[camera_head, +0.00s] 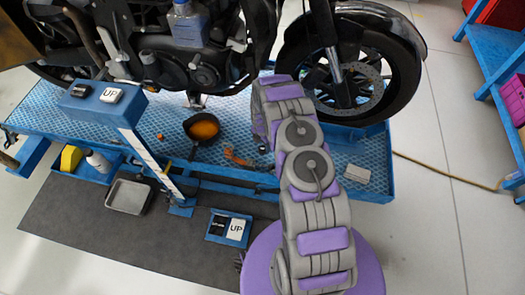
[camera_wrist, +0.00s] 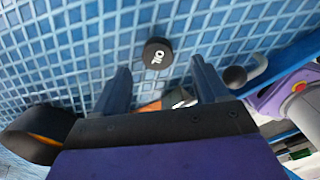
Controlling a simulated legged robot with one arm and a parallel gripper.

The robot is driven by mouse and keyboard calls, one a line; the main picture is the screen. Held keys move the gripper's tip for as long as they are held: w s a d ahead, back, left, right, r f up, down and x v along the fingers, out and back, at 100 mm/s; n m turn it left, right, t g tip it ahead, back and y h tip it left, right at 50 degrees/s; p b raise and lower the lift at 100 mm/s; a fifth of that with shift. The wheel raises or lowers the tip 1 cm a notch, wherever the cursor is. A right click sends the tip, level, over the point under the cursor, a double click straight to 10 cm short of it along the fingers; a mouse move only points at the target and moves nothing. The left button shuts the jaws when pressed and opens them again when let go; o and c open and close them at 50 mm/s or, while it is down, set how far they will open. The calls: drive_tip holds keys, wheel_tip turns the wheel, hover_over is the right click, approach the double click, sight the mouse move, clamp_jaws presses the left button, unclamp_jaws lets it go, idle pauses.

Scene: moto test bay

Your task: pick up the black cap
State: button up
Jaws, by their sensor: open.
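The black cap (camera_wrist: 157,53) is a small round disc with white "OIL" lettering, lying on the blue tread-patterned platform (camera_wrist: 222,40). In the wrist view it lies just beyond my gripper (camera_wrist: 160,75), roughly centred between the two fingers. The fingers are wide apart with nothing held between them, and the cap appears clear of both. In the head view I cannot make out the cap, and my arm hides part of the platform (camera_head: 105,120) there.
A motorcycle (camera_head: 195,65) stands on the platform. An orange item (camera_head: 240,158) lies nearby.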

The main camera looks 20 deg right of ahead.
sight(262, 149)
wheel_tip(262, 149, down, 5)
drive_tip(key=shift+w+r+b, duration=0.15)
drive_tip(key=shift+r+b, duration=0.05)
drive_tip(key=shift+b, duration=0.55)
drive_tip(key=shift+r, duration=0.1)
drive_tip(key=shift+c, duration=0.4)
drive_tip(key=c, duration=1)
